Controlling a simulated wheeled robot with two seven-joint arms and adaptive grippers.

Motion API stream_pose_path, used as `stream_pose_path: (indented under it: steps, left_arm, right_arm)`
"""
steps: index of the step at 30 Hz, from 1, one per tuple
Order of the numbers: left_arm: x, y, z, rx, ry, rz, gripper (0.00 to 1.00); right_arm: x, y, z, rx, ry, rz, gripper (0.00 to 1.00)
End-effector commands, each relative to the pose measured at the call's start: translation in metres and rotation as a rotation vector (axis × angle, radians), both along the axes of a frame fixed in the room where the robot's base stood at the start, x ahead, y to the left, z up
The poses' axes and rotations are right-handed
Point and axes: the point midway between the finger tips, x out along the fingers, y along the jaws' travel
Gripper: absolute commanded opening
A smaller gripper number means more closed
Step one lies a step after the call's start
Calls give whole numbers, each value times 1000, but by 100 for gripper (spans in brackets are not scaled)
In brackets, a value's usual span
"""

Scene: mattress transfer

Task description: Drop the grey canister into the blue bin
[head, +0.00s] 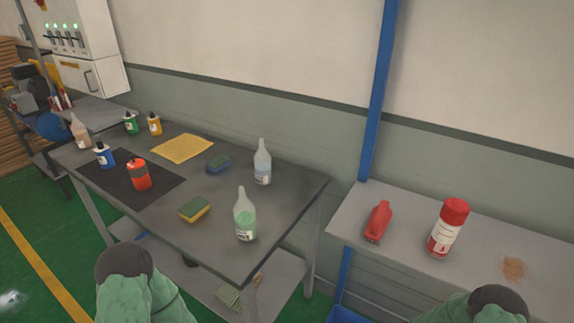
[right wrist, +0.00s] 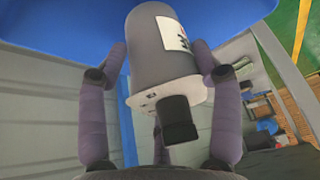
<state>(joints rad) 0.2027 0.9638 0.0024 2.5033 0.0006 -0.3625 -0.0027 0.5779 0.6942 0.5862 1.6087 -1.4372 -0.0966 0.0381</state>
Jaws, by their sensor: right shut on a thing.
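The grey canister (right wrist: 160,55) has a white label and a black nozzle and fills the middle of the right wrist view. My right gripper (right wrist: 153,52) is shut on it, with purple-grey fingers on both sides. A broad blue surface (right wrist: 60,25), apparently the blue bin, lies behind the canister and fingers; its full outline is cut off. A small blue edge, apparently the bin (head: 345,315), shows at the bottom of the head view. My right gripper and the canister are outside the head view. My left forearm shows there, but not its gripper.
A grey bench (head: 400,225) at the right holds a red tool (head: 377,221) and a red-white can (head: 447,228). A blue post (head: 378,95) stands between them.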

Motion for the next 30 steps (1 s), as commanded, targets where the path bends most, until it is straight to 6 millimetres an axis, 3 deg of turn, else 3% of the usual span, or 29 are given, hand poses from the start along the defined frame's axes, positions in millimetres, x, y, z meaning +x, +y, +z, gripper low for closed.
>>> stream_pose_path:
  steps: [1,6,16,17,19,20,30]
  left_arm:
    - [0,0,-10,0,0,0,100]
    - [0,0,-21,0,0,0,100]
    - [0,0,-22,0,0,0,100]
    - [0,0,-22,0,0,0,100]
    - [0,0,-22,0,0,0,100]
    - [0,0,-22,0,0,0,100]
    - [0,0,-23,0,0,0,100]
  right_arm:
    - [0,0,-10,0,0,1,28]
    - [0,0,-22,-1,-1,1,28]
    - [0,0,-23,-1,-1,0,28]
    - [0,0,-23,-1,-1,0,68]
    - [0,0,-23,-1,-1,0,88]
    - [0,0,-23,-1,-1,0,93]
    - [0,0,-23,0,0,0,93]
